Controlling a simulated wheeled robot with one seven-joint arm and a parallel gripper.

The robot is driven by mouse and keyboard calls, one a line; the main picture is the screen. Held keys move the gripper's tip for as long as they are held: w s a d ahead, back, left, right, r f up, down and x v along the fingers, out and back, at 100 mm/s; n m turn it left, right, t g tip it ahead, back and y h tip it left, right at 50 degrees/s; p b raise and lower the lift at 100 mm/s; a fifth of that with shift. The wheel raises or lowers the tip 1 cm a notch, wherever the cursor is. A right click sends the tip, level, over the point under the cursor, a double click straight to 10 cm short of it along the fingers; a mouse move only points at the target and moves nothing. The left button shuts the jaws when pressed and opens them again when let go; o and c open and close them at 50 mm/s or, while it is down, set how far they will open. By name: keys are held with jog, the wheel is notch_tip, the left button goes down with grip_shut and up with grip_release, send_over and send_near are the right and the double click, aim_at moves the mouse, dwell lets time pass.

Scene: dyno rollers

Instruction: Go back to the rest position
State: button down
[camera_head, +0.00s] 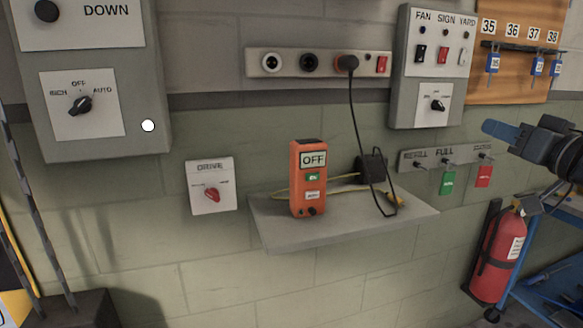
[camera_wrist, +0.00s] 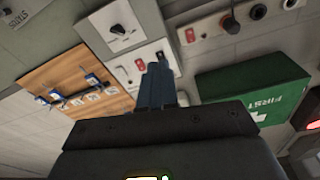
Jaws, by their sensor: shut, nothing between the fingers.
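My gripper (camera_head: 490,128) reaches in from the right edge of the head view, its blue fingers pointing left. It is in front of the wall, to the right of the tag rail and below the key board. In the wrist view my gripper (camera_wrist: 157,72) shows its blue fingers together, with nothing between them. The fingers appear clear of the wall panels behind them.
An orange device (camera_head: 308,180) reading OFF stands on a grey shelf (camera_head: 345,228). Close to my arm are the tag rail (camera_head: 420,162), switch panel (camera_head: 430,75), key board (camera_head: 510,75) and fire extinguisher (camera_head: 495,255). A green first-aid box (camera_wrist: 255,92) shows in the wrist view.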

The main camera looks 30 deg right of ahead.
jog(key=w+a+f+m+g, duration=0.1)
jog(key=a+f, duration=0.5)
jog(key=f, duration=0.2)
jog(key=w+a+f+m, duration=0.1)
jog(key=a+f, duration=0.4)
jog(key=f, duration=0.3)
jog(key=s+a+f+g, duration=0.2)
jog(key=s+a+f, duration=0.3)
jog(key=a+f, duration=0.5)
jog(key=s+a+f+n+y, duration=0.1)
jog(key=s+a+n+y, duration=0.1)
jog(key=s+a, duration=0.5)
jog(key=s+a+f+n+y, duration=0.2)
jog(key=s+a+n, duration=0.3)
jog(key=s, duration=1.1)
jog(key=a+y, duration=0.1)
jog(key=a, duration=0.2)
jog(key=shift+s+a+n+g, duration=0.2)
jog(key=shift+a+n+g, duration=0.1)
jog(key=shift+f, duration=0.1)
